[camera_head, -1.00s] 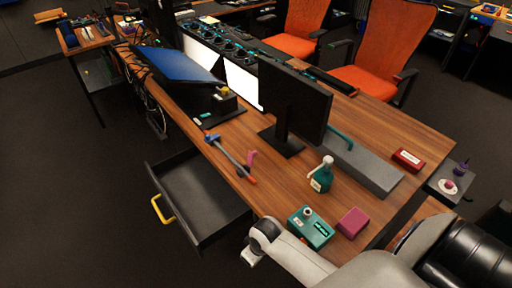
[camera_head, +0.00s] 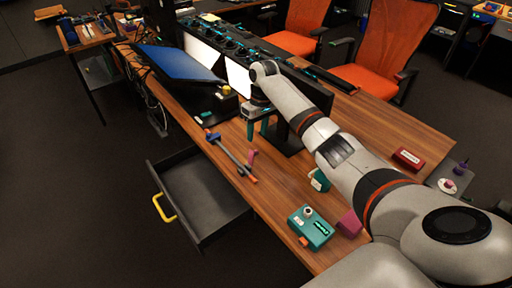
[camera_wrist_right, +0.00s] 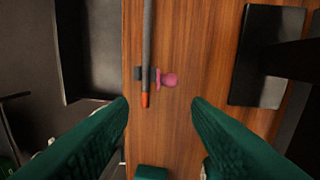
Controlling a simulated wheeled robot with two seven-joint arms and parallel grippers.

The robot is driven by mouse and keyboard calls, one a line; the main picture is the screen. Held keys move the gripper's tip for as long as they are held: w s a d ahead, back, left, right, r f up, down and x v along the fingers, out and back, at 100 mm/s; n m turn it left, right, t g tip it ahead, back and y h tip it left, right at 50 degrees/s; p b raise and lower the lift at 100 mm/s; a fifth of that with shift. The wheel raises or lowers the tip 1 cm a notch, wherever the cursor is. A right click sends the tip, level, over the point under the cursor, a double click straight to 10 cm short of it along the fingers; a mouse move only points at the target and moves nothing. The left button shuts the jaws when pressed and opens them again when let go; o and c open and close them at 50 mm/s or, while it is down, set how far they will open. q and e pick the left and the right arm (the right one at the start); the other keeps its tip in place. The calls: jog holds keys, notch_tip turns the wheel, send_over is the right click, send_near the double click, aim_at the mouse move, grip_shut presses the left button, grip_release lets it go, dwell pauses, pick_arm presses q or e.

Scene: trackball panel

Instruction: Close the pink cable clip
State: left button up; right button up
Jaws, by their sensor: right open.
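The pink cable clip (camera_head: 252,157) is small and sits on the wooden desk near its front edge, beside a dark rod (camera_head: 231,155). Part of it stands up from the desk in the head view; I cannot tell exactly how its parts sit. In the right wrist view the clip (camera_wrist_right: 166,80) lies right of the rod's orange end, in the gap between my fingers. My right gripper (camera_head: 259,128), with green fingers, is open and empty above the desk, behind the clip in the head view and apart from it. My left gripper is not in view.
A monitor (camera_head: 287,142) stands close to my right arm. A teal box (camera_head: 311,228) and a pink block (camera_head: 349,223) lie near the front edge. An open drawer (camera_head: 196,190) juts out below the desk. A tilted blue-screened laptop (camera_head: 178,62) is further left.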

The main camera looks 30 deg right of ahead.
aim_at(255, 151)
jog(key=shift+m, duration=0.4)
jog(key=f, duration=0.5)
jog(key=w+f, duration=0.1)
jog(key=f, duration=0.2)
jog(key=shift+d+f+p, duration=0.1)
jog(key=shift+f+p, duration=0.2)
jog(key=shift+p, duration=0.05)
jog(key=shift+c, duration=0.6)
jog(key=shift+r, duration=0.15)
jog(key=c, duration=0.8)
